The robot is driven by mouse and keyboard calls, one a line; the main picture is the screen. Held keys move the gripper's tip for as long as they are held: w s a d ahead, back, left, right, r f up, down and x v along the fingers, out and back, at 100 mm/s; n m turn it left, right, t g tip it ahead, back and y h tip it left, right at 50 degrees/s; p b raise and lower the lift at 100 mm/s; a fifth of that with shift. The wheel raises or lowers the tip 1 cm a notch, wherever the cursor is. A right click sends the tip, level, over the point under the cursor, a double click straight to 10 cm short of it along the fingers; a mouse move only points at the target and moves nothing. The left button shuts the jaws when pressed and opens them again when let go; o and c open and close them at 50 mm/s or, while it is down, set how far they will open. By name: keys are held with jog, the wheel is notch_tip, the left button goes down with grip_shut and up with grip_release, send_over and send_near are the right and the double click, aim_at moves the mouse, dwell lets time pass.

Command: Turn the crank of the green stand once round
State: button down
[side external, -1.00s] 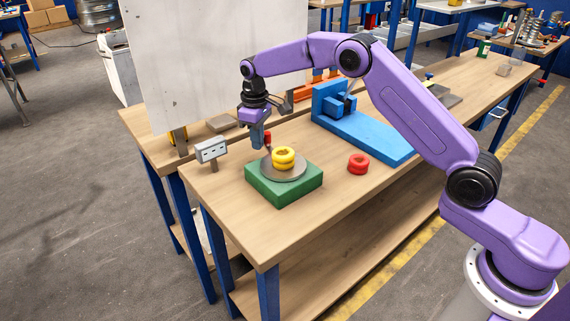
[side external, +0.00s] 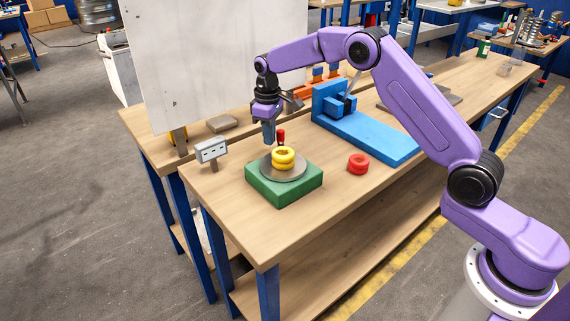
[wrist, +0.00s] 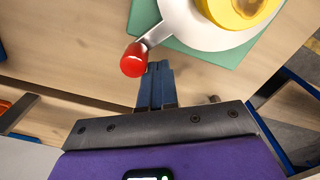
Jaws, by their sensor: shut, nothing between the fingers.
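The green stand (side external: 284,191) sits on the near workbench with a grey round plate (side external: 300,171) on top. The crank is a grey arm (wrist: 156,37) running out from the plate to a red knob (wrist: 134,60). In the side view the red knob (side external: 281,135) stands at the back of the plate. My gripper (side external: 269,140) points down just left of the knob. In the wrist view my gripper's closed fingers (wrist: 158,70) are beside the knob, with nothing between them.
The bench front is clear.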

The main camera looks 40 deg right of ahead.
jog(key=shift+d, duration=0.2)
jog(key=shift+s+d, duration=0.25)
jog(key=shift+d, duration=0.2)
jog(key=shift+s+d, duration=0.2)
jog(key=shift+d, duration=0.25)
jog(key=shift+s+d, duration=0.6)
jog(key=shift+d, duration=0.25)
jog(key=shift+s+d, duration=0.7)
jog(key=shift+s, duration=0.05)
jog(key=shift+s, duration=0.1)
